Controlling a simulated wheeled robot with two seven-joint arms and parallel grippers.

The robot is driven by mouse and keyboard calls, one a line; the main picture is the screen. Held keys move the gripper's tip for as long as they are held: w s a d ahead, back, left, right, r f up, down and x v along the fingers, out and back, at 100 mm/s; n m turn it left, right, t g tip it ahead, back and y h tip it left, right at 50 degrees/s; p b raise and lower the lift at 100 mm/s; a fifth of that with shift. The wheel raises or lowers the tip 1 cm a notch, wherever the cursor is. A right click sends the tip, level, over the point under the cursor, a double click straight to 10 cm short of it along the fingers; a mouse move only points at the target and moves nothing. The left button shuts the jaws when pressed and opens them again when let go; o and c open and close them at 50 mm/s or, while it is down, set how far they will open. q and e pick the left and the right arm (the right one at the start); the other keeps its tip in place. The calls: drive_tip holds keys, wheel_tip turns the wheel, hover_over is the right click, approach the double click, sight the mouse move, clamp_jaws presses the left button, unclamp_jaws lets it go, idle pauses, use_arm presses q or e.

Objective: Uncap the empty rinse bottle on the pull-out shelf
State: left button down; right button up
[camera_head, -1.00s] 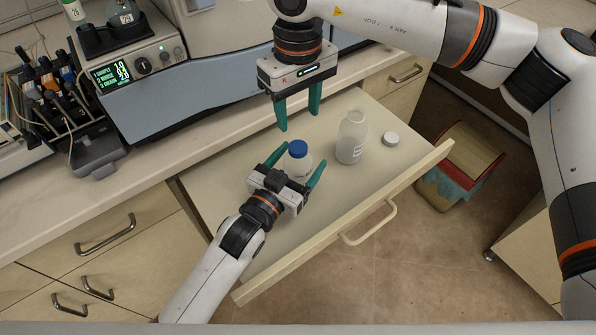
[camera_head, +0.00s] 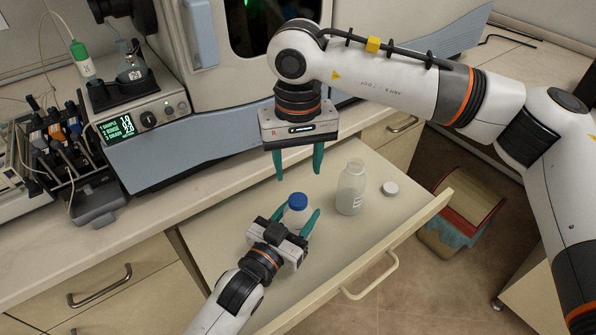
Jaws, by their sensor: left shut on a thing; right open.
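A small clear bottle with a blue cap (camera_head: 297,201) stands upright on the pull-out shelf (camera_head: 340,245). My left gripper (camera_head: 297,213) is low on the shelf, its green fingers shut on the sides of this bottle. The gripper body hides its lower part. My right gripper (camera_head: 298,175) is open and empty, pointing down above the blue cap and apart from it. A larger translucent bottle (camera_head: 350,188) with an open neck and a label stands to the right. A loose white cap (camera_head: 390,188) lies beside it.
An instrument with a lit green display (camera_head: 121,127) and a rack of small bottles (camera_head: 55,150) stand on the counter at left. A red-rimmed bin (camera_head: 463,208) is on the floor at right. The shelf front has a handle (camera_head: 372,276). The shelf's right part is mostly clear.

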sight(298, 199)
drive_tip(key=m, duration=3.7)
drive_tip(key=shift+m, duration=0.4)
drive_tip(key=m, duration=1.1)
drive_tip(key=shift+m, duration=0.3)
drive_tip(key=shift+f, duration=4)
